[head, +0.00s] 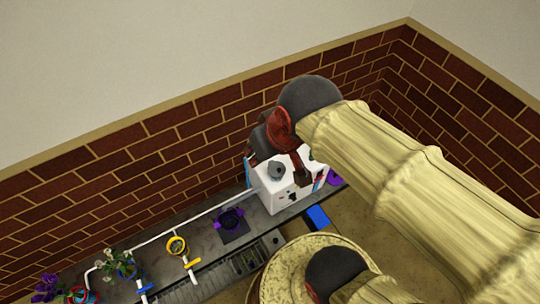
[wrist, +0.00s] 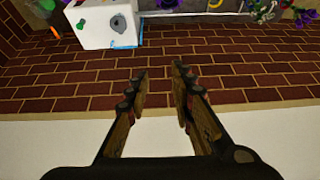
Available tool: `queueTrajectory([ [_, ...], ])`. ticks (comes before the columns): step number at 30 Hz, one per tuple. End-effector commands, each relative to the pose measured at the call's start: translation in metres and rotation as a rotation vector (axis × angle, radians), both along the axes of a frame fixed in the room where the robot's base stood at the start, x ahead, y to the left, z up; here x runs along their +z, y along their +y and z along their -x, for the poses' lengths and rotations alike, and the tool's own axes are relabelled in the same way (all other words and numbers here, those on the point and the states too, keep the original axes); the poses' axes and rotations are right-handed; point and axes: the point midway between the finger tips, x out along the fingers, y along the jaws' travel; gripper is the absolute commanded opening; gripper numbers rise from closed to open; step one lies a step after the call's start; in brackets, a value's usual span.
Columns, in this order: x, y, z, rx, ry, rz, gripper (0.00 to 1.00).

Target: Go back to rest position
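My gripper (wrist: 161,78) is open and empty in the wrist view. In the wrist view the white box (wrist: 98,24) lies at the upper left, apart from the fingertips.
A grey bench (head: 205,228) runs along the brick wall (head: 150,145). On it stand a yellow ring holder (head: 177,246), a purple holder (head: 231,218) and flowers (head: 47,288) at the left. White rails divide the bench. A blue block (head: 318,217) lies near the front edge.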

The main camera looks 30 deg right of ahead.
Motion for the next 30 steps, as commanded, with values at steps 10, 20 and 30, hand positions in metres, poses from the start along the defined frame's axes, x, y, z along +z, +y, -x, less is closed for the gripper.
queueTrajectory([
  [10,0.002,-0.008,0.025,-0.016,-0.020,0.023,0.24],
  [20,0.015,-0.008,0.025,-0.015,-0.020,0.022,0.24],
  [30,0.027,-0.007,0.025,-0.015,-0.020,0.022,0.24],
])
